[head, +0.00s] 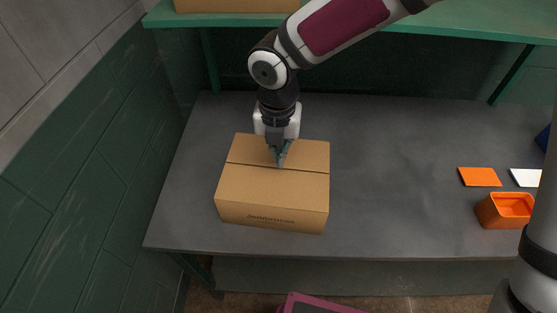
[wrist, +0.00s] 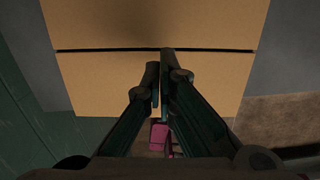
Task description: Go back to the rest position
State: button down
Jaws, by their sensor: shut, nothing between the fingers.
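My gripper (head: 280,158) points down over a closed cardboard box (head: 275,203) on the grey table. Its fingers are shut with nothing between them. The fingertips show close to the dark seam across the box top; I cannot tell if they touch it. In the wrist view the shut gripper (wrist: 161,75) appears in front of the tan box top (wrist: 90,75) and its dark seam.
The grey table (head: 400,190) is clear between the box and the right side. An orange bin (head: 507,210), an orange card (head: 480,177) and a white card (head: 525,178) lie at right. A green shelf (head: 450,27) spans above; a green wall (head: 80,190) stands left.

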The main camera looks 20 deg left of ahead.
notch_tip(320, 180, up, 8)
jog(key=shift+s+r, duration=0.15)
jog(key=shift+s, duration=0.15)
jog(key=s+d+r+m+t+h, duration=0.1)
jog(key=d+r+m, duration=0.3)
jog(key=d+m, duration=0.5)
jog(key=s+d+r+m+t+h, duration=0.1)
jog(key=d+r+m, duration=0.4)
jog(key=d+m, duration=0.4)
jog(key=s+d+r+m+t+y, duration=0.1)
jog(key=s+d+r+m, duration=0.1)
jog(key=s+d+m, duration=0.3)
jog(key=s+d+r+m+t, duration=0.1)
jog(key=s+d+r+m, duration=0.2)
jog(key=m, duration=1.1)
jog(key=s+d, duration=0.2)
jog(key=d, duration=0.3)
jog(key=shift+s+r+m+t+y, duration=0.2)
jog(key=shift+s+m+t+y, duration=0.1)
jog(key=shift+t+y, duration=0.1)
